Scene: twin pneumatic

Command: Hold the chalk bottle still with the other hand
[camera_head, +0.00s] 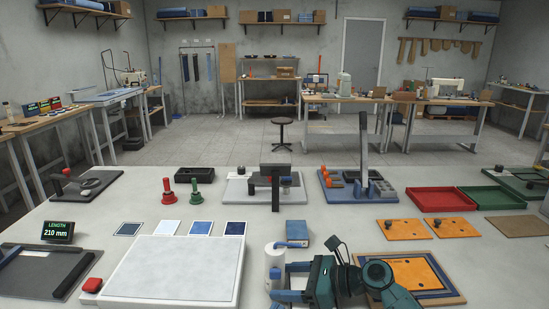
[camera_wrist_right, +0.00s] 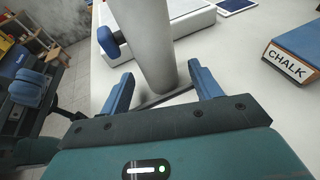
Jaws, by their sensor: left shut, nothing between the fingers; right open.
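The chalk bottle, a white cylinder (camera_head: 273,257), stands upright near the front of the white table. In the right wrist view the white cylinder (camera_wrist_right: 143,40) rises between my right gripper's blue fingers. My right gripper (camera_head: 288,281) comes in from the right with its fingers open on either side of the bottle. In the wrist view (camera_wrist_right: 160,85) the fingers look apart from its surface. My left gripper (camera_wrist_right: 32,88) appears at the left edge of the wrist view with blue fingertips shut and empty. I cannot make it out in the head view.
A blue box labelled CHALK (camera_wrist_right: 290,62) lies behind the bottle; it also shows in the head view (camera_head: 298,232). A blue knob (camera_wrist_right: 110,42) is beside the bottle. A white slab (camera_head: 175,270) lies to the left, an orange plate on a board (camera_head: 410,272) to the right.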

